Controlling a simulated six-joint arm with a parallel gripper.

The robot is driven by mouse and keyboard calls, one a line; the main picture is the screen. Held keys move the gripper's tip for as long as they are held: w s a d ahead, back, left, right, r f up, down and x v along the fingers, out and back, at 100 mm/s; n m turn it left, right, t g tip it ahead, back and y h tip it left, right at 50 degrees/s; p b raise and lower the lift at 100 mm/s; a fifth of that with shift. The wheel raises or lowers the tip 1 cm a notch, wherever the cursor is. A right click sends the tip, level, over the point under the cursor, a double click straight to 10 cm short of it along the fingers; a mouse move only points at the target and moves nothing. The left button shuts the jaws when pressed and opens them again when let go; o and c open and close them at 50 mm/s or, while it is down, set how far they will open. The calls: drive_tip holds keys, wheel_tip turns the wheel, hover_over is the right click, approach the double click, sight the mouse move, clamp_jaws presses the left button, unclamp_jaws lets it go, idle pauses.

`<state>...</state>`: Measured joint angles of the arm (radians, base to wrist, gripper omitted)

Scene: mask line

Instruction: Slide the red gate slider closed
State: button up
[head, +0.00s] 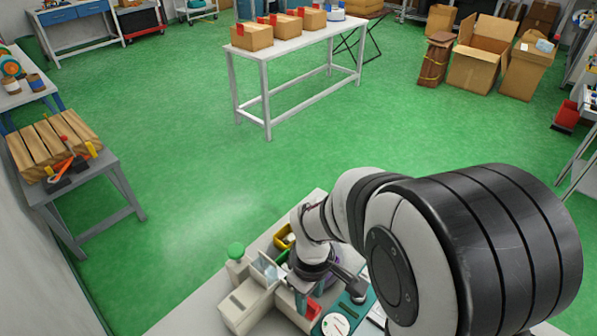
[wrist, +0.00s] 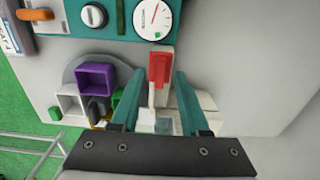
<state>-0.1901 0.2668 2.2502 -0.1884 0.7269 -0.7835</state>
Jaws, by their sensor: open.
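The red gate slider (wrist: 159,66) stands on a pale base in the wrist view, close to the lower edge of the teal panel. My gripper (wrist: 160,77) is open, with one teal finger on each side of the red slider. Gaps show between the fingers and the red part, so it is not gripped. A white upright piece and a pale block lie below the red part, between the fingers. In the head view a small red part (head: 313,308) shows at the bench, beside my arm; my fingers are hard to make out there.
Grey surface to the right is clear. A green button (head: 236,250) tops a pale box.

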drive_tip(key=shift+f, duration=0.45)
clamp_jaws()
idle(1.1)
